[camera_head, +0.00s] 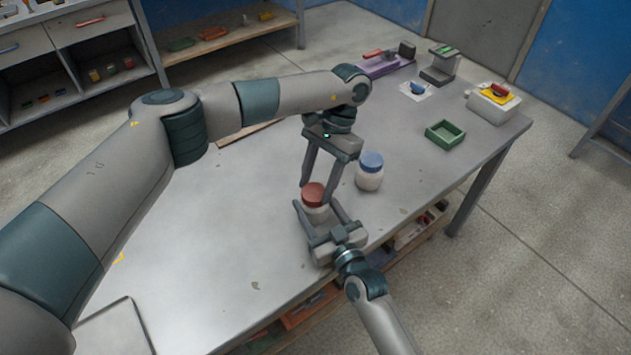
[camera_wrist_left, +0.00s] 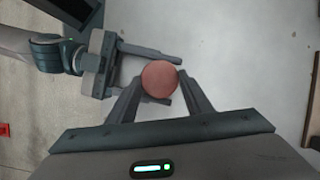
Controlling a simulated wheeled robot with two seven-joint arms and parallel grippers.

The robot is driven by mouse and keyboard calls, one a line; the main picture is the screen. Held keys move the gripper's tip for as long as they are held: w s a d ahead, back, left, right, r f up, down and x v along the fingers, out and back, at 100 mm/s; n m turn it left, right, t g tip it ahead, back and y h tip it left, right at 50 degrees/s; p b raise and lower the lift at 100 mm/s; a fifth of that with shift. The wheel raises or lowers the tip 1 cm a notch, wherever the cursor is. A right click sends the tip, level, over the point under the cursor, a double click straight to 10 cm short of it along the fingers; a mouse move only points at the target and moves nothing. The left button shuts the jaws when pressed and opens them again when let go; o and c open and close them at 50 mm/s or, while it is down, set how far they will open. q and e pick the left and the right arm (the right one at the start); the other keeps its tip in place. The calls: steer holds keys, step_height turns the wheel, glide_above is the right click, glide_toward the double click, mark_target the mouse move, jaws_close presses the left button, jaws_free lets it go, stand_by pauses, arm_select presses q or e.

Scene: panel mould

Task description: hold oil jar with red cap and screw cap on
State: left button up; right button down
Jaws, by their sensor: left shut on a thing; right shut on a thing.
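The oil jar (camera_head: 316,212) has a white body and stands upright near the table's front edge. Its red cap (camera_head: 313,194) sits on top; whether it is fully seated cannot be told. My left gripper (camera_head: 318,186) points down from above, shut on the red cap. In the left wrist view the round red cap (camera_wrist_left: 159,79) lies between the left fingertips (camera_wrist_left: 159,84). My right gripper (camera_head: 315,215) comes in from the front, shut around the jar's body. It also shows in the left wrist view (camera_wrist_left: 172,75), its fingers on either side of the jar. The jar's body is hidden there beneath the cap.
A white jar with a blue cap (camera_head: 370,172) stands just right of my grippers. A green tray (camera_head: 445,134), a white box (camera_head: 494,104) and a grey stand (camera_head: 440,66) are further right. The table's left part (camera_head: 220,240) is mostly clear.

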arm_select(q)
steer(key=shift+m, duration=0.3)
steer(key=o, duration=1)
steer(key=shift+r, duration=2.25)
steer(key=shift+n, duration=0.4)
steer(key=shift+c, duration=0.4)
